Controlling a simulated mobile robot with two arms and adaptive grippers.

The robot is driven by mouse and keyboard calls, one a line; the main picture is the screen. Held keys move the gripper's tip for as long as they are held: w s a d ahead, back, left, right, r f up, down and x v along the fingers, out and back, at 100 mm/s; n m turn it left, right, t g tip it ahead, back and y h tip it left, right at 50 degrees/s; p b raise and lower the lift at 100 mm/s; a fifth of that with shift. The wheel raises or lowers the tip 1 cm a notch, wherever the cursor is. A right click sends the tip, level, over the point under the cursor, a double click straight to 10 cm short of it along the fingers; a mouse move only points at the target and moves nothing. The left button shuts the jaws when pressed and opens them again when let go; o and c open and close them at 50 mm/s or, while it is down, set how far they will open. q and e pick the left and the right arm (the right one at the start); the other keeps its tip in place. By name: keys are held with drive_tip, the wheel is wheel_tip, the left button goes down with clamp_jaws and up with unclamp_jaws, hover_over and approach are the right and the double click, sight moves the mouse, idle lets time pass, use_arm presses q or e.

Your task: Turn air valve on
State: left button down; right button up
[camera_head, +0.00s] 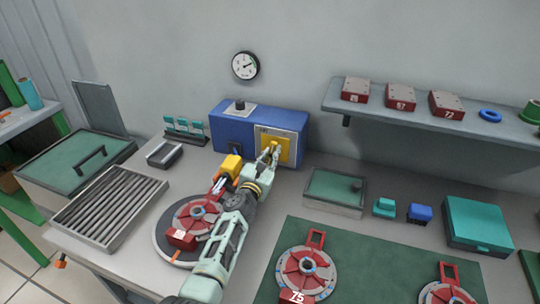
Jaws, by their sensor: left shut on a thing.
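A blue box (228,125) stands against the wall at the back middle of the table. Its front has a light panel with a yellow square plate (284,156), where the air valve appears to be. My left gripper (270,153) reaches up from below and is at this plate. Its fingers are shut on a small part there, probably the valve's handle, which they mostly hide. The handle's angle cannot be told. My right gripper is not in view.
A round gauge (245,65) hangs on the wall above the box. A turntable with a red-and-grey disc (185,215) lies beneath my arm. A yellow-ended device (231,167) stands left of the gripper. A lidded tray (335,190) is to the right. A shelf (400,119) juts out above right.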

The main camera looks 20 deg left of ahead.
use_arm(q)
drive_tip(key=shift+f+n, duration=0.15)
drive_tip(key=shift+n, duration=0.95)
drive_tip(key=c, duration=1.6)
unclamp_jaws()
drive_tip(key=shift+c, duration=0.2)
drive_tip(key=shift+r, duration=0.25)
drive_tip(key=shift+w+a+r, duration=0.1)
drive_tip(key=shift+a+r, duration=0.1)
drive_tip(key=shift+r, duration=0.6)
drive_tip(key=shift+d+r, duration=0.15)
drive_tip(key=shift+r, duration=3.85)
